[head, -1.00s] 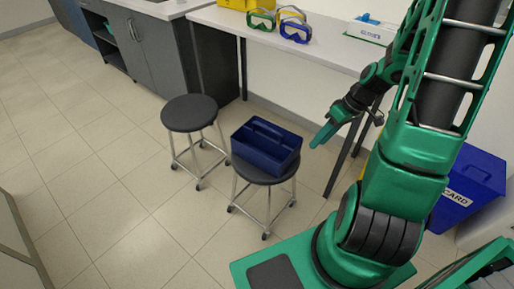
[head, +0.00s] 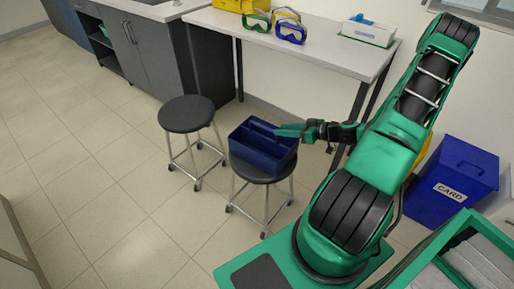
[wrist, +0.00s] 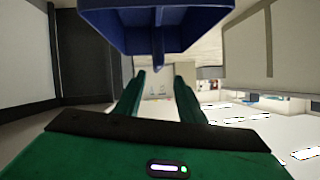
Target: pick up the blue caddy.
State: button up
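The dark blue caddy (head: 256,152), an open box with a raised central divider, sits on the black round stool (head: 240,176) in the head view. My gripper (head: 283,130) is at the caddy's upper right end, over or just beside its rim; I cannot tell whether it touches. In the wrist view the caddy (wrist: 185,38) fills the top of the picture, with its divider lined up between my gripper's two green fingers (wrist: 158,92). The fingers stand apart with nothing gripped between them.
A second black stool (head: 187,113) stands close by at the left. Behind is a white table (head: 345,58) with goggles (head: 290,30), a yellow box and a white box (head: 368,31). A blue card bin (head: 455,185) is at the right. Floor in front is clear.

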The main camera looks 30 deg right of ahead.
aim_at(264, 127)
jog(key=x, duration=0.5)
jog(key=shift+w+d+f, duration=0.1)
jog(key=shift+w+d, duration=0.05)
jog(key=shift+d, duration=0.05)
jog(key=shift+x, duration=2.7)
jog(key=shift+w, duration=0.1)
grip_shut()
jog(key=shift+r, duration=0.25)
